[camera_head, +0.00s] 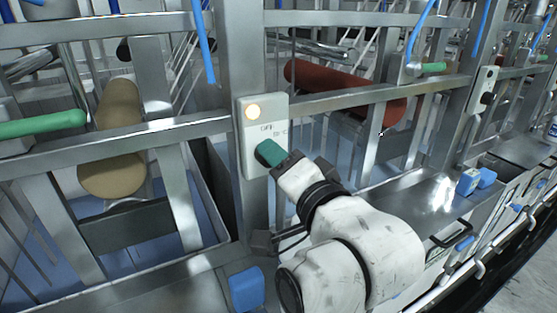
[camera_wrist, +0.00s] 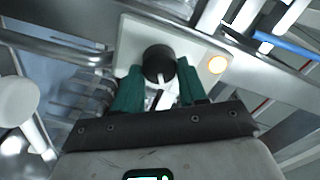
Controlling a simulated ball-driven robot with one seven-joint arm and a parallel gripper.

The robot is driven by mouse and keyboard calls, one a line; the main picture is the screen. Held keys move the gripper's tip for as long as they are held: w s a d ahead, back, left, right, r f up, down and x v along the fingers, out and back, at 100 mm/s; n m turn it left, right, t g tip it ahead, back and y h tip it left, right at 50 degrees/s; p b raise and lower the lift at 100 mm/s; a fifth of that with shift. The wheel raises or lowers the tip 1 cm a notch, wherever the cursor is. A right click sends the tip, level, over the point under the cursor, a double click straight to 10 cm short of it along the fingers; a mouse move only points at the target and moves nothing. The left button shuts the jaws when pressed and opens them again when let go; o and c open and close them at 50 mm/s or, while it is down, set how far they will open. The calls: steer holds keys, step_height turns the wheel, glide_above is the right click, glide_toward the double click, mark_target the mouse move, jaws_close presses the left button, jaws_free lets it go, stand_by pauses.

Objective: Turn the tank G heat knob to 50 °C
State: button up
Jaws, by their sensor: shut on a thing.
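A pale control box (camera_head: 261,110) is fixed to a metal post, with a lit amber lamp (camera_head: 253,112) at its top and faint markings below it. In the wrist view the box shows with a round black knob (camera_wrist: 158,64) that has a white pointer mark. My gripper (camera_wrist: 158,88) has green fingers on both sides of the knob and is shut on it. In the head view my gripper (camera_head: 270,152) covers most of the knob. The scale around the knob is too small or hidden to read.
A tan roll (camera_head: 112,140) hangs left of the post and a red-brown roll (camera_head: 345,92) behind it to the right. Metal rails run across. Another control box (camera_head: 485,90) stands further right. A blue block (camera_head: 246,289) sits on the ledge near my arm.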

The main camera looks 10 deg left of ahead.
steer(key=o, duration=1)
steer(key=shift+o, duration=0.2)
steer(key=b+v, duration=0.2)
steer(key=v, duration=0.8)
steer(key=shift+s+d, duration=0.3)
